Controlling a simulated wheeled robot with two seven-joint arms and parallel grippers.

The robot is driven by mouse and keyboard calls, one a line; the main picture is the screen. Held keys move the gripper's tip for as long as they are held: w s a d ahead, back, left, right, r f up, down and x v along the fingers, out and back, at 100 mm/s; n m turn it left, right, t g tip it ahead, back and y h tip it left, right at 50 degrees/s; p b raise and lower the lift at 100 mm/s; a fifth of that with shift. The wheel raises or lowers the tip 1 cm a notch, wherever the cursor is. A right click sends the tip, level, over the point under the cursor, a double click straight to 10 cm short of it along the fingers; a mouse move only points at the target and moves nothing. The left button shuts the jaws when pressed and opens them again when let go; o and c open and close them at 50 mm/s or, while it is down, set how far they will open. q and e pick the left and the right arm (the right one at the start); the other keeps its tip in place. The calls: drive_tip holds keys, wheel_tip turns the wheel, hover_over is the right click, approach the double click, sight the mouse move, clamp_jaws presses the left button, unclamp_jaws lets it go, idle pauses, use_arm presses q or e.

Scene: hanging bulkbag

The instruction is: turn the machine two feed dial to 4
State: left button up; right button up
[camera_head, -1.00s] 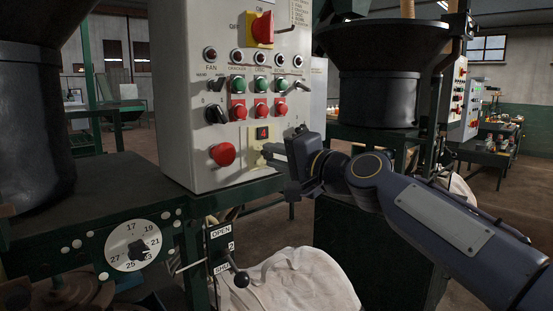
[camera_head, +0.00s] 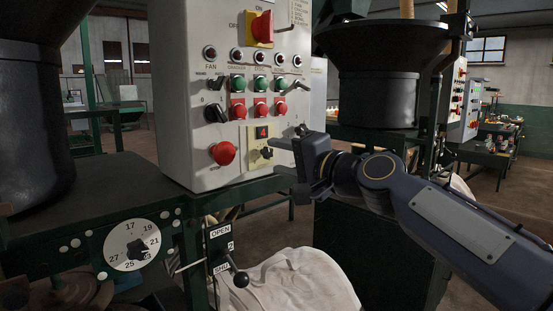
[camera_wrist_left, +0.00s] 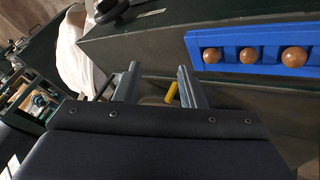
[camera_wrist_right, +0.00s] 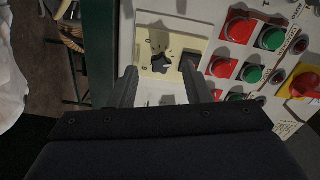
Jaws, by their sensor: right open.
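The feed dial (camera_head: 266,153) is a small black knob on a cream plate at the lower part of the grey control panel (camera_head: 180,120). A small display (camera_head: 262,132) above the knob reads 4.
A red button (camera_head: 223,153) is left of the dial, and red and green buttons (camera_head: 260,84) are above. A numbered round dial (camera_head: 133,245) and a lever (camera_head: 240,279) are below. A blue rack (camera_wrist_left: 250,48) holds brown balls in the left wrist view.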

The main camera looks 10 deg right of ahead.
drive_tip(key=b+v, duration=0.1)
drive_tip(key=v, duration=0.5)
drive_tip(key=shift+f, duration=0.1)
drive_tip(key=s+d+f+n+g+h, duration=0.2)
drive_tip(key=s+f+g, duration=0.1)
drive_tip(key=s+f, duration=0.8)
drive_tip(key=s+d+f+n+g+h, duration=0.25)
drive_tip(key=s+f, duration=0.45)
drive_tip(key=f, duration=0.7)
drive_tip(key=s+d+f+n+g+h, duration=0.2)
drive_tip(key=s+f+g, duration=0.2)
drive_tip(key=s+f, duration=0.7)
wheel_tip(320, 180, up, 11)
drive_tip(key=w+p, duration=0.1)
drive_tip(key=p, duration=1.2)
drive_tip(key=shift+w+f, duration=0.2)
drive_tip(key=shift+f, duration=0.05)
drive_tip(key=shift+d, duration=0.15)
